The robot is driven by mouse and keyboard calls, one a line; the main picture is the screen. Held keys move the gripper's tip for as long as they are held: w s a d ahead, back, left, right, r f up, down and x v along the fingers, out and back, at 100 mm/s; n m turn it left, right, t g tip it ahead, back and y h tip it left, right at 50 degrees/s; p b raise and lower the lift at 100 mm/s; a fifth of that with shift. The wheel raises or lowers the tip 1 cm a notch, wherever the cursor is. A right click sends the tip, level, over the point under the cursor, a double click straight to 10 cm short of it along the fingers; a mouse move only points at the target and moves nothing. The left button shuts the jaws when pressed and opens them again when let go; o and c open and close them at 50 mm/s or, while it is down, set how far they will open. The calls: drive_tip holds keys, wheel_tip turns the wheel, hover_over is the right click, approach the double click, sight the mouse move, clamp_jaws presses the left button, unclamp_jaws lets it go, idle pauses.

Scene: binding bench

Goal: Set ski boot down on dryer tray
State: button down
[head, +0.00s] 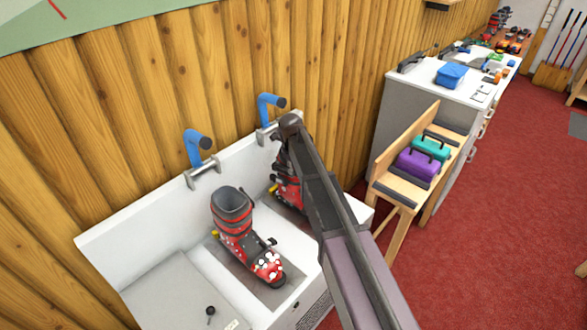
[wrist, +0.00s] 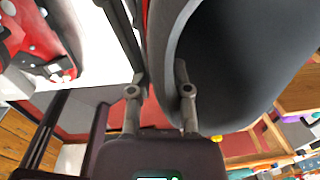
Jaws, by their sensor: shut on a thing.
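My gripper (wrist: 159,78) is shut on the cuff wall of a red and black ski boot (wrist: 205,60), one finger on each side of the wall. In the head view this held boot (head: 287,187) is upright and partly hidden behind my arm, over the right part of the white dryer (head: 150,238). Its sole is hidden, so I cannot tell whether it touches the dryer tray. A second red and black boot (head: 237,232) stands upright in a grey recess (head: 285,296) to its left, and it also shows at upper left in the wrist view (wrist: 40,40).
Two blue pipes (head: 196,148) (head: 268,107) rise at the dryer's back edge by the wooden wall (head: 150,80). A wooden bench (head: 405,190) with purple and teal cases (head: 418,163) stands to the right. Red floor (head: 500,220) is open beyond it.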

drive_tip(key=shift+f+b, duration=0.3)
idle(0.4)
drive_tip(key=shift+c, duration=2.4)
unclamp_jaws()
drive_tip(key=shift+r, duration=0.15)
